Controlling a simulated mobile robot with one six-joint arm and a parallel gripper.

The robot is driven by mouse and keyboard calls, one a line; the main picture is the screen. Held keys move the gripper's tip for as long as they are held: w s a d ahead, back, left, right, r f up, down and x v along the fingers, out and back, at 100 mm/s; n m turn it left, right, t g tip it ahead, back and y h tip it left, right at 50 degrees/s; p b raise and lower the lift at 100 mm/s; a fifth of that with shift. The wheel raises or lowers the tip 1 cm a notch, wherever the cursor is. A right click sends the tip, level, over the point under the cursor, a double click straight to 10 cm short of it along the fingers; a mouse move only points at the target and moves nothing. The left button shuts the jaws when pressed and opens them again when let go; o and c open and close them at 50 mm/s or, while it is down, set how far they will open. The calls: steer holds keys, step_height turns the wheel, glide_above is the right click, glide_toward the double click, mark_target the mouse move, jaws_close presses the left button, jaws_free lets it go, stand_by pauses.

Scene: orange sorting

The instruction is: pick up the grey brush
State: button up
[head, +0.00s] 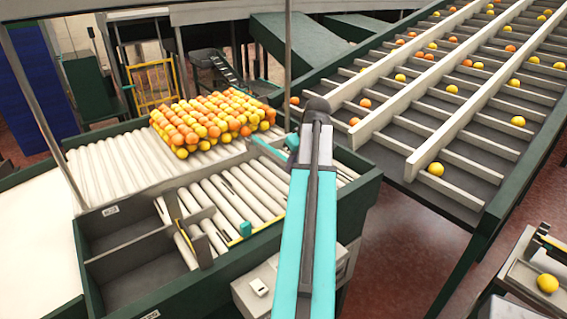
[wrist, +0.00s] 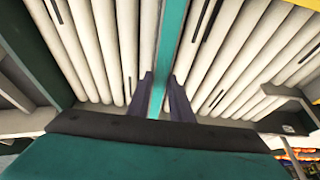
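I cannot make out a grey brush in either view. My arm rises through the middle of the head view and hides part of the roller table; my gripper's fingers cannot be made out there. In the wrist view my gripper (wrist: 162,84) points at white rollers (wrist: 112,50). Its two dark fingers stand apart. A teal strip (wrist: 178,28) runs between them in the picture. I see no brush between the fingers.
A pile of oranges and lemons (head: 212,118) lies on the far rollers. Grey bins (head: 118,228) stand at the left. A sloped sorting conveyor (head: 455,85) is at the right.

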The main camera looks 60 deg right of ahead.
jaws_close()
steer(key=shift+r, duration=0.15)
steer(key=shift+r+b, duration=1.2)
steer(key=shift+r, duration=0.4)
steer(key=s+a+r+b, duration=0.1)
steer(key=s+a+b, duration=0.4)
steer(key=s+a, duration=0.4)
steer(key=a, duration=0.4)
steer(key=shift+s+r, duration=0.25)
